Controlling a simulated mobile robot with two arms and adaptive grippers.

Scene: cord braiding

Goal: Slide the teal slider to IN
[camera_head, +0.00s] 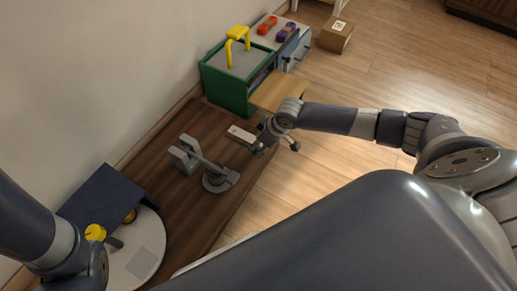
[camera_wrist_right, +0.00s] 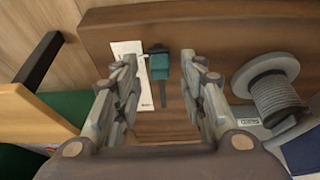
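The teal slider (camera_wrist_right: 160,66) is a small block with a dark top piece, at the upper end of a dark slot (camera_wrist_right: 163,99) in the brown wooden board (camera_wrist_right: 192,30). A white label strip (camera_wrist_right: 144,92) lies beside it; its lettering is too small to read. My right gripper (camera_wrist_right: 162,65) is open, with one finger on each side of the slider in the wrist view; I cannot tell whether they touch it. In the head view my right gripper (camera_head: 274,146) is over the board's right edge, beside the white strip (camera_head: 240,134), and the slider is hidden or too small there. My left gripper is not in view.
A grey cord spool (camera_wrist_right: 277,85) stands right of the slider in the wrist view. A grey bracket (camera_head: 185,155), a round white plate (camera_head: 136,255) and a navy panel (camera_head: 105,197) are further along the board. A green box (camera_head: 222,82) with a yellow handle stands beyond.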

